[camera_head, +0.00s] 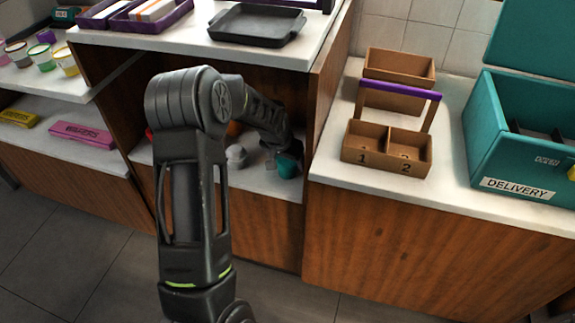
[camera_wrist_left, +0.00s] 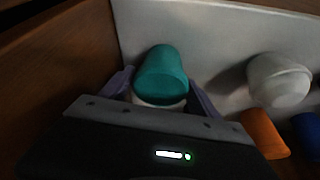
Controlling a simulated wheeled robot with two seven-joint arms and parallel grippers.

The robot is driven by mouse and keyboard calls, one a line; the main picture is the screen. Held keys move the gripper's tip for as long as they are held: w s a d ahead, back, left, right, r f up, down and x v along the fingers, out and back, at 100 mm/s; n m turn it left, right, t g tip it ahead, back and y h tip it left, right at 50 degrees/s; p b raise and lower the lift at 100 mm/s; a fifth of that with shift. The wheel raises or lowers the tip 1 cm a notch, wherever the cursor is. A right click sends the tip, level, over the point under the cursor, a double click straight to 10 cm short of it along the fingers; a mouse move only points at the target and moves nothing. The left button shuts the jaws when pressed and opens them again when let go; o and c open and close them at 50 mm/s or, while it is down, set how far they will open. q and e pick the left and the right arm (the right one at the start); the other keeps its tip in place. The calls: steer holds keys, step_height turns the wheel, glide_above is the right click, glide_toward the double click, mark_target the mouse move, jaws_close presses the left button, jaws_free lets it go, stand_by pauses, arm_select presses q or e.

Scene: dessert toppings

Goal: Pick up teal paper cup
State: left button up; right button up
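The teal paper cup (camera_head: 287,168) is in the open lower shelf of the wooden counter, near its right wall. In the left wrist view the teal cup (camera_wrist_left: 162,72) lies between the two purple fingers, with something white just below it. My left gripper (camera_head: 283,158) reaches into the shelf at the cup. Its fingers (camera_wrist_left: 160,92) are spread on either side of the cup; whether they touch it is hard to tell. My right gripper is not in view.
A white cup (camera_head: 236,155) stands left of the teal cup in the shelf. An orange cup (camera_wrist_left: 265,134) and a blue cup (camera_wrist_left: 308,130) are beside it. The shelf's side wall is close. A cardboard carrier (camera_head: 375,150) and a teal delivery box (camera_head: 515,145) stand on the right counter.

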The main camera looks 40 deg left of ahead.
arm_select(q)
steer(key=c, duration=1.1)
steer(key=shift+r, duration=0.15)
steer(key=shift+c, duration=0.2)
steer(key=shift+s+a+r, duration=0.15)
steer(key=shift+r, duration=0.25)
step_height(320, 180, up, 6)
steer(key=shift+r, duration=0.2)
steer(key=s+a+b, duration=0.1)
steer(key=s+a, duration=0.4)
steer(key=s, duration=0.3)
steer(key=s+a+b, duration=0.1)
steer(key=s+a, duration=0.4)
steer(key=s, duration=0.3)
steer(key=shift+s+f, duration=0.25)
steer(key=shift+s, duration=0.15)
steer(key=shift+a, duration=0.1)
